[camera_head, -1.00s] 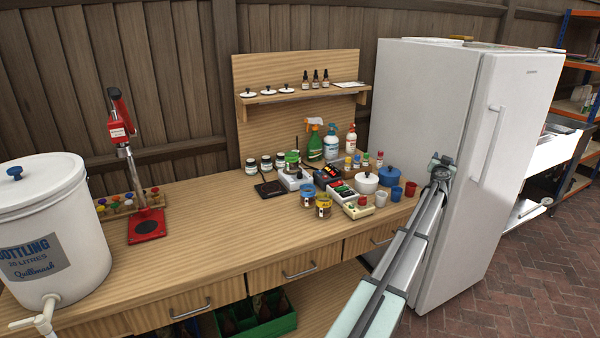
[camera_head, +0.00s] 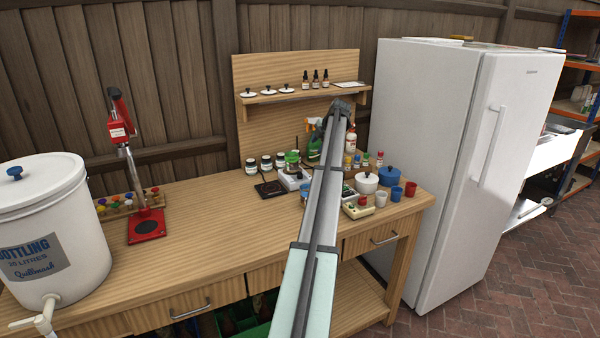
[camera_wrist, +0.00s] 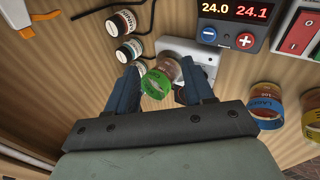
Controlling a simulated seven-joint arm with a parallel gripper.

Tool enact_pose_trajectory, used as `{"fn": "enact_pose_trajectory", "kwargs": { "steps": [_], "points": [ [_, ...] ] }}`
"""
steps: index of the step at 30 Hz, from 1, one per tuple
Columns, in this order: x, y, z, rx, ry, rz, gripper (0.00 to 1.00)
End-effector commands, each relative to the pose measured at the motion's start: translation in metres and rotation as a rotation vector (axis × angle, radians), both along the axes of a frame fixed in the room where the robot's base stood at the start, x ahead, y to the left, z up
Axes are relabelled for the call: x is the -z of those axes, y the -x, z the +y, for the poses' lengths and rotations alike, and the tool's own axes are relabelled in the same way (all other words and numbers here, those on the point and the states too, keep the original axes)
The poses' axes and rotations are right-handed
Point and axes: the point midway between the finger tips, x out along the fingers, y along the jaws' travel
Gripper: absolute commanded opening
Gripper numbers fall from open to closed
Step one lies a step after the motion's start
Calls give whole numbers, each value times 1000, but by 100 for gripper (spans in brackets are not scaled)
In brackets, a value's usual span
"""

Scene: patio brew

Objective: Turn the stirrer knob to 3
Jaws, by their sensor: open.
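The stirrer is a white box (camera_head: 291,182) on the workbench with a green-lidded jar (camera_head: 292,160) on top. In the wrist view the stirrer (camera_wrist: 182,47) shows as a pale body, partly covered by the jar (camera_wrist: 156,84) and my fingers. I cannot make out its knob or any number on it. My gripper (camera_wrist: 160,70) is open and empty above the stirrer, with the jar showing between its two fingers. In the head view my arm reaches over the bench and hides the fingertips.
A controller (camera_wrist: 236,20) reading 24.0 and 24.1 stands right of the stirrer. Several dark jars (camera_head: 266,163) are at its left, and a black scale (camera_head: 270,189) lies in front of them. The bench's left-middle (camera_head: 215,215) is clear.

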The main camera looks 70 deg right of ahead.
Motion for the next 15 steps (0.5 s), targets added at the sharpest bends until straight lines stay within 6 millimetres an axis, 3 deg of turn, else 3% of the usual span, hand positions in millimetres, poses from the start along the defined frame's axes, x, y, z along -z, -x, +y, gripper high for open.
{"fn": "enact_pose_trajectory", "kwargs": {
  "steps": [1, 6, 15],
  "points": [
    [-6, -17, 10, -89, -20, 94, 52],
    [-20, -42, 46, -318, -104, 347, 52],
    [-32, -52, 73, -457, -182, 502, 52]
  ]
}}
